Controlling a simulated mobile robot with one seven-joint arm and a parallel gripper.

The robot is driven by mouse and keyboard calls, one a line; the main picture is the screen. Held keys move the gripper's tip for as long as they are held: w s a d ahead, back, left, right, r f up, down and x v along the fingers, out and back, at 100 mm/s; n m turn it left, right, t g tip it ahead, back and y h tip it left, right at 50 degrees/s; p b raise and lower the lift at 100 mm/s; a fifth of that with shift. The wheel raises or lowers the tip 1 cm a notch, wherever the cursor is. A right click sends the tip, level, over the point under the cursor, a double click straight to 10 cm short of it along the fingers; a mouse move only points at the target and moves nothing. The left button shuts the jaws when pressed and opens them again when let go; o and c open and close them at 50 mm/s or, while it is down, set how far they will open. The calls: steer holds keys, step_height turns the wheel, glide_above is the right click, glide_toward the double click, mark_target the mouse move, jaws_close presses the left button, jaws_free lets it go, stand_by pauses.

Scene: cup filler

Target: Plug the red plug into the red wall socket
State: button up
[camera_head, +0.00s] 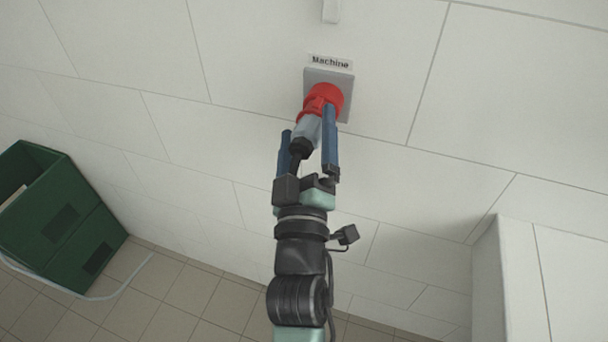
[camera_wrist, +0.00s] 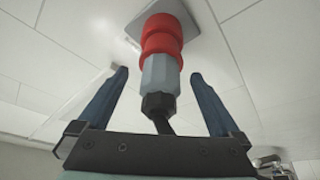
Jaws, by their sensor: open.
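The red plug (camera_head: 308,122) has a red front, a grey body and a black cable end; it points at the wall. It also shows in the wrist view (camera_wrist: 160,74). Its red front meets the red wall socket (camera_head: 326,95), which sits on a grey plate under a "Machine" label; the socket also shows in the wrist view (camera_wrist: 168,22). How deep the plug sits is hidden. My gripper (camera_head: 308,120) is open, with one blue finger on each side of the plug. In the wrist view the fingers (camera_wrist: 160,75) stand clear of the plug's grey body on both sides.
A green crate (camera_head: 60,215) stands at the lower left, with a pale cable or hose (camera_head: 110,297) on the tiled floor beside it. A white wall corner or box (camera_head: 490,280) juts out at the lower right. The wall around the socket is clear.

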steer(key=b+v, duration=0.3)
steer(key=v, duration=0.8)
steer(key=s+r+m+t+p, duration=0.2)
steer(key=r+p, duration=0.5)
steer(key=r, duration=1.8)
steer(key=s+r+m+t+p, duration=0.1)
steer(key=r+m+t+p, duration=0.3)
steer(key=r, duration=2.1)
steer(key=m+p, duration=0.3)
steer(key=p, duration=0.1)
steer(key=shift+s+d+r+y, duration=0.3)
steer(key=shift+s+r+y, duration=0.05)
steer(key=shift+r+y, duration=0.05)
